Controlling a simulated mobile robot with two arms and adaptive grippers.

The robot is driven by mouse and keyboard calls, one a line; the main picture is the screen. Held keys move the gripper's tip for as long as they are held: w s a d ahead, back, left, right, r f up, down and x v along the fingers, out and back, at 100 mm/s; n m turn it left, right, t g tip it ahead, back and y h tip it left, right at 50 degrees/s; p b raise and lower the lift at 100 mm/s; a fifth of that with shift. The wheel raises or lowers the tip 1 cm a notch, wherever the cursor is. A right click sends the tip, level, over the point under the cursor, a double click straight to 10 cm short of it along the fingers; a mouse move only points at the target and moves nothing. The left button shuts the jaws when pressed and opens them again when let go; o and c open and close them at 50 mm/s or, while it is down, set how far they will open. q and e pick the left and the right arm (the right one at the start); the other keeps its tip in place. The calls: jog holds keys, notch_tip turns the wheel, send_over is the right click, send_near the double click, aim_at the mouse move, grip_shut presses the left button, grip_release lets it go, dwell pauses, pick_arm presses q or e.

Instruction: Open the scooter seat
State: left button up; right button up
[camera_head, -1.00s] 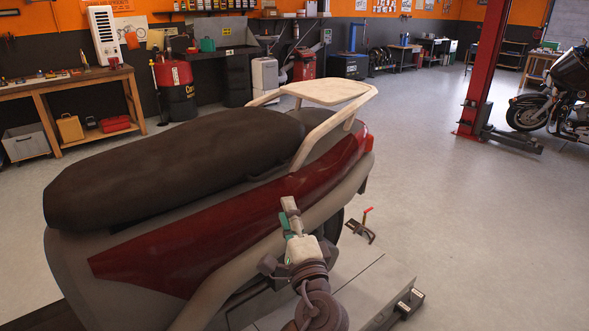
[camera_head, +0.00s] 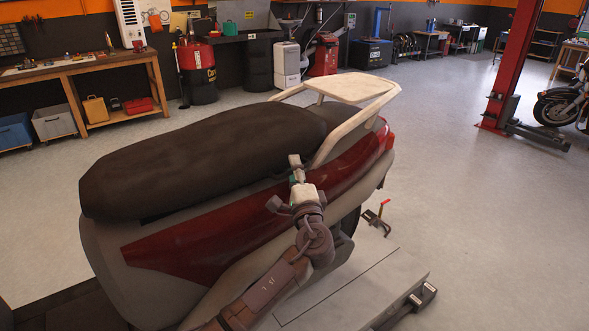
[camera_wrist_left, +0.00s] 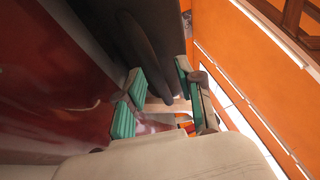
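The scooter has a long dark seat (camera_head: 205,155), which lies down on the red and grey body (camera_head: 190,248). The seat also shows as a dark shape in the wrist view (camera_wrist_left: 105,25), with the red body panel (camera_wrist_left: 45,85) at left. A cream rear rack (camera_head: 345,88) rises behind the seat. My left gripper (camera_head: 296,166) is beside the rear part of the seat, near its lower edge. In the wrist view its green-padded fingers (camera_wrist_left: 160,84) are apart, with the dark seat edge at or beyond the gap; I cannot tell if they touch it. My right gripper is out of view.
A lift platform (camera_head: 345,290) lies below the scooter at right, with a red-handled clamp (camera_head: 378,217) beside it. A red lift post (camera_head: 513,65) and another motorcycle (camera_head: 565,100) stand far right. A workbench (camera_head: 85,70) is at back left. Floor between is clear.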

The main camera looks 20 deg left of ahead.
pick_arm(q)
grip_shut()
dwell(0.3)
